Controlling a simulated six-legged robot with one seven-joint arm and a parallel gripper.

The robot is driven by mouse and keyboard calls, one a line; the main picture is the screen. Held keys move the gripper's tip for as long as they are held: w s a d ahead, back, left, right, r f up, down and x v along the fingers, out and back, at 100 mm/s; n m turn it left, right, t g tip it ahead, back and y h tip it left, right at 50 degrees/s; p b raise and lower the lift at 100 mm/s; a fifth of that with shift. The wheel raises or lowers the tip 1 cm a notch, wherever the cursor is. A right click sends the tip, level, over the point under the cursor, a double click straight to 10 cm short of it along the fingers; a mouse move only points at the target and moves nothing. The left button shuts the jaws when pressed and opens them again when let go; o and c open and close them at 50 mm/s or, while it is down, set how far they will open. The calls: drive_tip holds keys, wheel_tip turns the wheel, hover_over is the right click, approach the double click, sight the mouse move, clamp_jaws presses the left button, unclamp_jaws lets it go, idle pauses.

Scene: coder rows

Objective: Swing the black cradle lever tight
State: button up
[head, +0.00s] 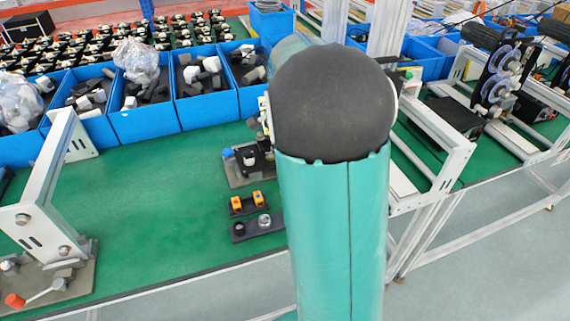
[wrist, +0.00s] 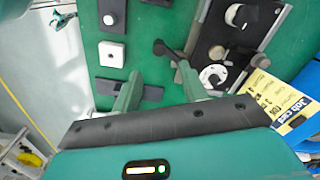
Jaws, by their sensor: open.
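The black cradle lever (wrist: 162,48) shows in the wrist view, its rounded end just beyond the gap between my fingertips. Its arm runs right toward the cradle fixture (wrist: 243,22), a dark block on a grey plate with a white round part (wrist: 213,76). My gripper (wrist: 158,72) is open with nothing between its fingers; the right finger overlaps part of the lever's arm in the picture, and I cannot tell whether they touch. In the head view the fixture (head: 240,172) is partly behind my arm, and the lever cannot be made out there.
Dark plates with small parts (wrist: 112,53) lie left of the lever. A yellow job card (wrist: 283,103) is at right. In the head view, blue bins (head: 150,122) line the back of the green bench, a metal bracket (head: 45,185) stands left, and the mid-left bench (head: 150,215) is clear.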

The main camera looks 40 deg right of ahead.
wheel_tip(320, 180, up, 4)
drive_tip(key=shift+r, duration=0.1)
idle(0.5)
drive_tip(key=s+a+r+n+t, duration=0.2)
drive_tip(key=s+a+n, duration=0.6)
drive_tip(key=a, duration=0.3)
drive_tip(key=s+a+r+n+t, duration=0.3)
drive_tip(key=s+a+n, duration=0.5)
drive_tip(key=a, duration=0.3)
drive_tip(key=shift+s+r+t, duration=0.25)
drive_tip(key=shift+s+t, duration=0.05)
drive_tip(key=shift+s, duration=0.55)
